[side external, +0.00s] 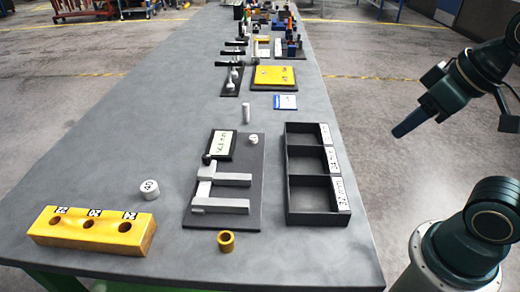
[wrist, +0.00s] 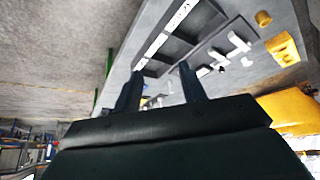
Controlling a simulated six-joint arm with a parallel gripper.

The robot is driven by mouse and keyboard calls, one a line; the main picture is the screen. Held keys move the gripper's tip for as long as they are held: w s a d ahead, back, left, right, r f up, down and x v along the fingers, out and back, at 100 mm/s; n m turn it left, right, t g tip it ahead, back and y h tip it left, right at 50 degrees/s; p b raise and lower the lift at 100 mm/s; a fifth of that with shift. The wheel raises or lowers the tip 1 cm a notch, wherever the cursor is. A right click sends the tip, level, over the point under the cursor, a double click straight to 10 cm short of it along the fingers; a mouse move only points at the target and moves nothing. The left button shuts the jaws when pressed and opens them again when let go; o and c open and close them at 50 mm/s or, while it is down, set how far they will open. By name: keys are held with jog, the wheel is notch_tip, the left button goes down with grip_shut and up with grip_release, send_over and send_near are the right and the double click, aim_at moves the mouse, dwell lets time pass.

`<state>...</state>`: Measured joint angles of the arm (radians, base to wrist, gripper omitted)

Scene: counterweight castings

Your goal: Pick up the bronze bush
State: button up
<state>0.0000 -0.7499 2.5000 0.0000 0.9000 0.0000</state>
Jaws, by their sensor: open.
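The bronze bush (side external: 226,242) is a short gold-brown ring standing on the grey table near its front edge, just in front of the dark gauge board. In the wrist view a small yellow piece (wrist: 263,18) near the top right looks like the same bush. My gripper (side external: 402,128) is raised off the table's right side in the side view, well away from the bush. In the wrist view its two dark fingers (wrist: 160,84) stand apart with nothing between them.
A yellow block with holes (side external: 90,232) and a white cylinder (side external: 149,190) lie left of the bush. The gauge board (side external: 250,180) with a caliper-like tool and a black three-compartment tray (side external: 287,175) lie behind and right. Open tabletop surrounds the bush's front.

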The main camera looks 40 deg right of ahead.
jog(key=shift+w, duration=0.1)
dwell(0.7)
jog(key=n+g, duration=0.6)
jog(key=n, duration=1.2)
send_over(227, 238)
notch_tip(227, 238, down, 7)
jog(key=shift+f, duration=4.45)
jog(key=shift+f, duration=0.1)
